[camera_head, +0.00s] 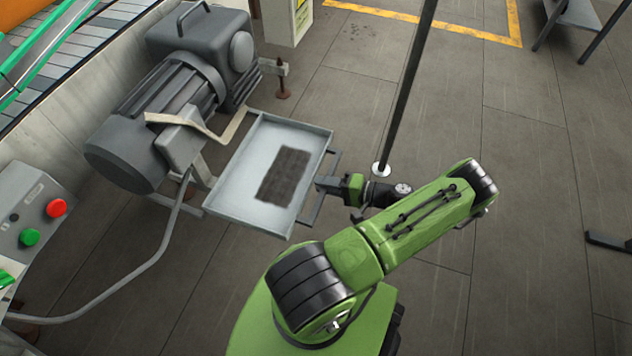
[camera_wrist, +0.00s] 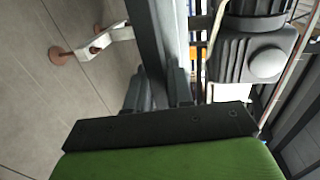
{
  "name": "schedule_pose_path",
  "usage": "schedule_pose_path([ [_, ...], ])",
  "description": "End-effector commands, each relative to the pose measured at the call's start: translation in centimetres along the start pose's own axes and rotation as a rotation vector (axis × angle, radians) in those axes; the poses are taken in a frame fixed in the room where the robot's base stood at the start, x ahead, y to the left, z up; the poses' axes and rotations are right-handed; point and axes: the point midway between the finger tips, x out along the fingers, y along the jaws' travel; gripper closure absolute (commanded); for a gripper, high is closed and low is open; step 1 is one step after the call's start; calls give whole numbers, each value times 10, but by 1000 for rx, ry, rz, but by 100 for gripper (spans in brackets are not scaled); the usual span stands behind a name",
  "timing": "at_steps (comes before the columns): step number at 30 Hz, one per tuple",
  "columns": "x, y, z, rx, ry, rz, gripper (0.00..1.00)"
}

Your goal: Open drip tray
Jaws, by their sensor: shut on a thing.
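The drip tray (camera_head: 240,178) is a shallow light-grey metal tray with a dark patch on its floor. It is out from under the grey motor unit (camera_head: 165,95), with much of its inside showing. A bar handle (camera_head: 318,190) runs along its right side. My gripper (camera_head: 322,184) is at the handle's middle, shut on it. In the wrist view, the fingers of my gripper (camera_wrist: 157,92) stand on both sides of the grey handle bar (camera_wrist: 146,35). The tray's far left end is partly hidden by the motor and a bent bracket.
A thin dark pole (camera_head: 405,90) with a white round foot stands just behind my arm. A control box with red and green buttons (camera_head: 38,215) is at the left. A conveyor (camera_head: 60,50) runs at the upper left.

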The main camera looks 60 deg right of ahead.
Motion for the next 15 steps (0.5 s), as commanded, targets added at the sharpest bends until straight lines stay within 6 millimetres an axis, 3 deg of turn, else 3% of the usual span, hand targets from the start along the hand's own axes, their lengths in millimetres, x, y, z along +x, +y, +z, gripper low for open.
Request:
schedule_pose_path([
  [9,-1,1,0,2,-1,3,100],
  [10,-1,1,0,2,-2,3,76],
  [13,-1,1,0,1,-1,2,61],
  [15,-1,0,0,1,-1,2,61],
])
